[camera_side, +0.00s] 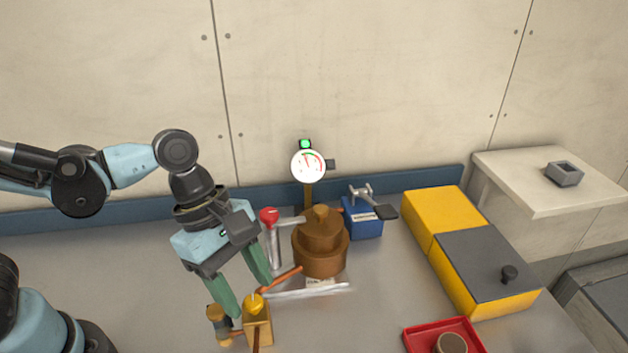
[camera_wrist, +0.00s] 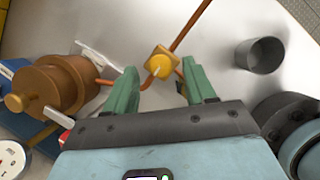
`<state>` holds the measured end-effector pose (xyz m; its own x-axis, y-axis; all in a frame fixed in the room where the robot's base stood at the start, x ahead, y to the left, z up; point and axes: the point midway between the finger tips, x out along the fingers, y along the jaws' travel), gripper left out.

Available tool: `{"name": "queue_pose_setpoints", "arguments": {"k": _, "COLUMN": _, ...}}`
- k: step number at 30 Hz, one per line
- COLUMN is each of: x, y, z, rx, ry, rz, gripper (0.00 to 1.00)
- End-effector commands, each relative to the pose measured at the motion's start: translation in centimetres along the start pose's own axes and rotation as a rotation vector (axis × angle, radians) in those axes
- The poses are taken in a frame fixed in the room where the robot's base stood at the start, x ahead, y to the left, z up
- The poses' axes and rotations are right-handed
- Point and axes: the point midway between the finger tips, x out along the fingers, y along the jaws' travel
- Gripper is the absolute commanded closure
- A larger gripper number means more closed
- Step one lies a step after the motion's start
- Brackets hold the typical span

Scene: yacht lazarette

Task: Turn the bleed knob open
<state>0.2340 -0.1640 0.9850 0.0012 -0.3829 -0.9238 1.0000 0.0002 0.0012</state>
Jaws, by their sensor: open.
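The bleed knob (camera_side: 254,303) is a small yellow knob on top of a square brass block (camera_side: 264,331), joined to copper pipes. In the wrist view the knob (camera_wrist: 160,66) shows near the top centre, in the gap between my fingers. My gripper (camera_side: 247,299) has green fingers that point down and are spread apart. In the wrist view my gripper (camera_wrist: 160,75) is empty, with a finger on either side of the knob. I see no clear contact, and the height of the fingertips against the knob is hard to tell.
A brown stepped cylinder (camera_side: 320,250) stands behind, with a red-ball lever (camera_side: 269,217) and a round gauge (camera_side: 309,166) with a green light. A brass fitting (camera_side: 219,321) is left of the block. A blue box (camera_side: 362,222), yellow box (camera_side: 445,208) and red tray (camera_side: 418,335) lie right.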

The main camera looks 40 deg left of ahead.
Motion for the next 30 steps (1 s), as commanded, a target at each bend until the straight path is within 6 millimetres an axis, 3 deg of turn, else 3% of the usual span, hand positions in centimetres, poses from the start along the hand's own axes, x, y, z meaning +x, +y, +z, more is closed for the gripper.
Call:
{"name": "queue_pose_setpoints", "arguments": {"k": 15, "x": 0.97, "y": -0.04, "z": 0.00, "rx": 0.000, "ry": 0.000, "rz": 0.000, "gripper": 0.45}}
{"name": "queue_pose_setpoints", "arguments": {"k": 26, "x": 0.96, "y": -0.04, "z": -0.01, "rx": 0.000, "ry": 0.000, "rz": 0.000, "gripper": 1.00}}
{"name": "queue_pose_setpoints", "arguments": {"k": 30, "x": 0.95, "y": -0.02, "z": -0.01, "rx": 0.004, "ry": 0.000, "rz": -0.001, "gripper": 1.00}}
